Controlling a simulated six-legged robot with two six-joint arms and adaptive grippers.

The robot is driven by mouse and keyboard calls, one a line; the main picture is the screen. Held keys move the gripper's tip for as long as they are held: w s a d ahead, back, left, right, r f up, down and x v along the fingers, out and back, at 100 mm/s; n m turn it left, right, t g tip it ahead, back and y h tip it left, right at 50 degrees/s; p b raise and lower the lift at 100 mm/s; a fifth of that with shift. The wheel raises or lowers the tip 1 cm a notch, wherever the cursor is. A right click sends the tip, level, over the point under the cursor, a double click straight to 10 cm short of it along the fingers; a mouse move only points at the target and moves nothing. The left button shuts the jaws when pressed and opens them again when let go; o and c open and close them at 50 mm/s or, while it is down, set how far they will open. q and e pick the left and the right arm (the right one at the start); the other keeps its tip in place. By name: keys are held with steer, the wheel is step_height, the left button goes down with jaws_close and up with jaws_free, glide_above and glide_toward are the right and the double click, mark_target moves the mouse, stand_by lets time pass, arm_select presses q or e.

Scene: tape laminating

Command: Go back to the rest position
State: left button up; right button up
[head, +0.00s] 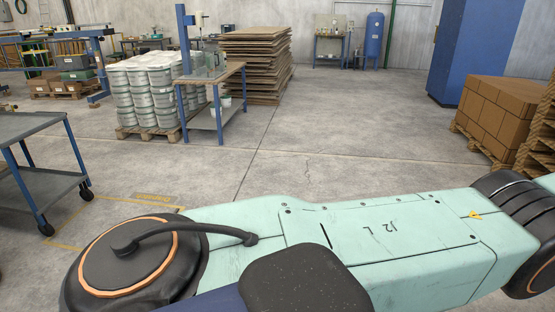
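Neither of my grippers is in view. A large mint-green link of mine, marked "12 L", crosses the lower part of the head view, with dark round joints at its left and right ends. A dark padded block covers part of it at the bottom centre. Where my grippers are, and whether they hold anything, is hidden from this view.
A grey wheeled cart (38,124) stands at the left, near yellow floor markings. White buckets (148,92) on a pallet, a small workbench (230,77) and stacked boards (258,62) stand behind. Brown boxes (497,115) and a blue cabinet (480,50) are at right. The middle floor (330,130) is clear.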

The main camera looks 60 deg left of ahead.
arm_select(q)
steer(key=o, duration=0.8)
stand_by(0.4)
